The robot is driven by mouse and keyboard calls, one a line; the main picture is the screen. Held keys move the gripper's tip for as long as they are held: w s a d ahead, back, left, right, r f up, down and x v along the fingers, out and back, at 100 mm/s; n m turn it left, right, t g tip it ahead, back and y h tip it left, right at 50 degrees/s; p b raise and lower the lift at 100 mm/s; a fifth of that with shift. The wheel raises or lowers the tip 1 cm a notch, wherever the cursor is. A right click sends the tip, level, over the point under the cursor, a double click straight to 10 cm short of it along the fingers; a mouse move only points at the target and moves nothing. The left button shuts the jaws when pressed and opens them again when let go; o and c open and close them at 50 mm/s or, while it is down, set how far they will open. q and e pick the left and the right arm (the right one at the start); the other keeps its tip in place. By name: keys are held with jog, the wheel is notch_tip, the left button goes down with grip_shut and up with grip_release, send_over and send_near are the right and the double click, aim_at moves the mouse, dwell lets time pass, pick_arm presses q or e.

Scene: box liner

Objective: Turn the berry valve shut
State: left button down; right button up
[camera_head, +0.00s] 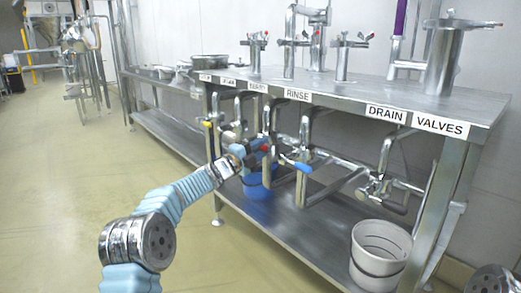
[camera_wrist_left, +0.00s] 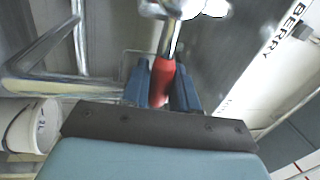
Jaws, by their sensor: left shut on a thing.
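The berry valve shows in the left wrist view as a red handle (camera_wrist_left: 161,82) on a metal stem below a shiny pipe fitting. A white label reading BERRY (camera_wrist_left: 288,32) is on the table edge at the upper right. My left gripper (camera_wrist_left: 163,88) has its two blue fingers shut on the red handle, one on each side. In the head view my left gripper (camera_head: 256,147) is at the pipes under the front edge of the table, with a bit of red at its tip. My right gripper is not in view.
A steel table (camera_head: 412,101) bears labels RINSE, DRAIN and VALVES. A blue-handled valve (camera_head: 296,165) hangs just right of the gripper. A blue bucket (camera_head: 258,188) and white buckets (camera_head: 379,250) stand on the lower shelf (camera_head: 300,235). The floor at left is clear.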

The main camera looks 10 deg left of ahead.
pick_arm(q)
jog(key=shift+f+m+b, duration=0.3)
jog(key=shift+f+m, duration=0.15)
jog(key=shift+m, duration=0.15)
jog(key=c, duration=1)
grip_release()
jog(key=v, duration=1.4)
jog(key=shift+w+b, duration=0.15)
jog(key=shift+b, duration=0.25)
